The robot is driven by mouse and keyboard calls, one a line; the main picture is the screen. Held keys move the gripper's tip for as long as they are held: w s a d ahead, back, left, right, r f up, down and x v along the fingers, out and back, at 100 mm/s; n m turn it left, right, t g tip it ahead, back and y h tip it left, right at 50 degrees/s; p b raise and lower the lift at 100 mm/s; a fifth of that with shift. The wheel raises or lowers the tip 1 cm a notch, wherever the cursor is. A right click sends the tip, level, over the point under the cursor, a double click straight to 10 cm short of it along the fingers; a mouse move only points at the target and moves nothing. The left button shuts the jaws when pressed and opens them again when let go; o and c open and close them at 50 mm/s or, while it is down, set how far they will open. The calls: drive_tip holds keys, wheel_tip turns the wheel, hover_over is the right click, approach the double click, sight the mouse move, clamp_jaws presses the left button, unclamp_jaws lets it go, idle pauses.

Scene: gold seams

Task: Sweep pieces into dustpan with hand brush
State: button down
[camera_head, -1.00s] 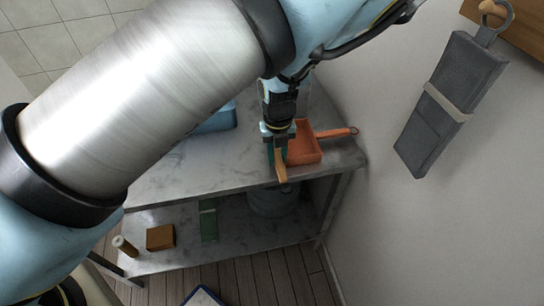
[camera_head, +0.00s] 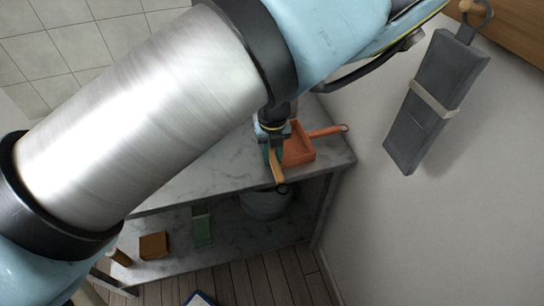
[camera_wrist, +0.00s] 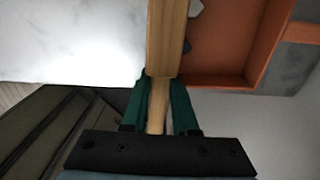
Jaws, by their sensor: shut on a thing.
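My gripper (camera_head: 272,154) is over the marble table top near its front edge, just left of the dustpan. Its green fingers are shut on the wooden handle of the hand brush (camera_head: 278,170), whose end with a dark ring hangs at the table's front edge. The wrist view shows the brush's wood (camera_wrist: 167,40) running up from between the fingers (camera_wrist: 158,105); its bristles are hidden. The orange dustpan (camera_head: 303,154) lies on the table, its handle pointing right. In the wrist view the brush lies across the dustpan's left side (camera_wrist: 228,45), where a pale piece (camera_wrist: 196,8) and a small dark piece (camera_wrist: 187,47) show.
The marble table (camera_head: 190,185) has a lower shelf with a brown box (camera_head: 153,246), a green item (camera_head: 202,228) and a grey bucket (camera_head: 265,204). My arm covers much of the table's back.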

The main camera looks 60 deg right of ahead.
drive_tip(key=shift+r, duration=2.65)
